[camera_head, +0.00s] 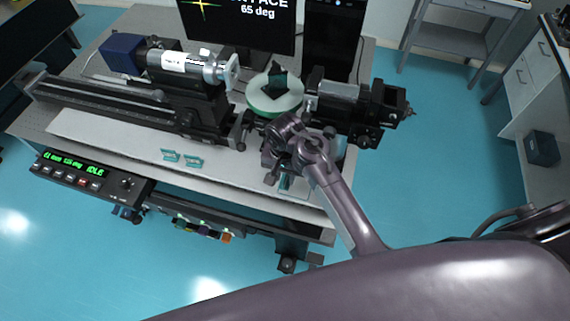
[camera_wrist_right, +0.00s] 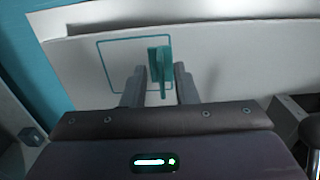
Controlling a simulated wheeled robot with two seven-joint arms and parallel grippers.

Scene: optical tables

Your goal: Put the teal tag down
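The teal tag (camera_wrist_right: 160,68) stands on the pale mat inside a teal square outline (camera_wrist_right: 103,62) in the right wrist view. My right gripper (camera_wrist_right: 160,78) has its fingers apart on either side of the tag, with a gap visible around its lower part. In the head view the tag (camera_head: 285,183) is mostly hidden under my right gripper (camera_head: 282,179), near the right end of the pale mat (camera_head: 235,163). My left gripper is not in view.
Behind are a rail with optical mounts (camera_head: 185,95), a round green-edged stage (camera_head: 275,93) and a dark mount (camera_head: 360,108). A control box (camera_head: 85,180) hangs at the front left edge.

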